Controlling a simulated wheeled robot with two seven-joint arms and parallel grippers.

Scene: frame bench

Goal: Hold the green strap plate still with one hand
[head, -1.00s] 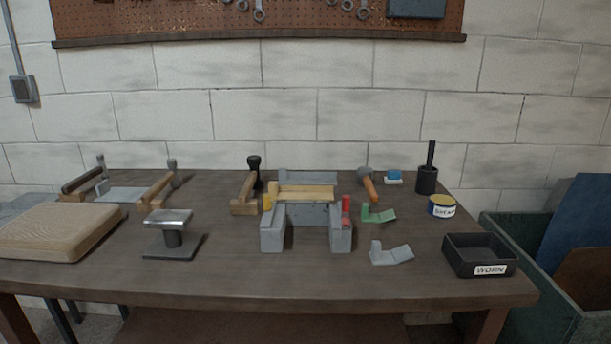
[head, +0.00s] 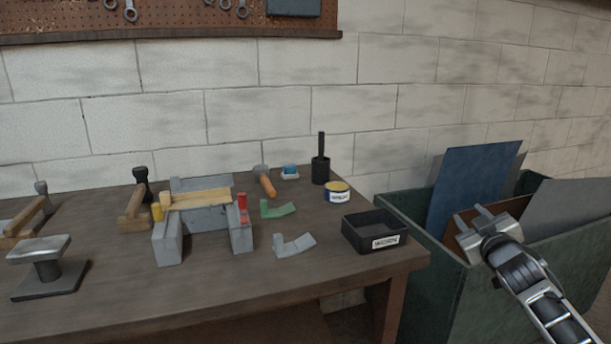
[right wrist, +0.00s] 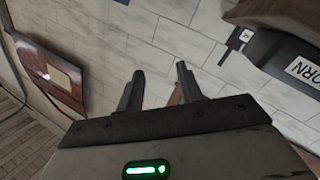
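The green strap plate (head: 277,209) lies on the bench, a bent green piece with a short upright end at its left. It is right of the grey frame (head: 205,222) with its red and yellow clamps, and behind a similar grey strap plate (head: 293,244). Nothing touches the green plate. My right gripper (head: 478,225) is at the right, over the green bin and well apart from the plate. Its two fingers are spread with nothing between them, as the right wrist view (right wrist: 158,85) also shows. My left gripper is not in view.
A black tray labelled WORN (head: 362,243) stands at the bench's right end. The green bin (head: 440,295) with sheets lies beyond the bench's edge.

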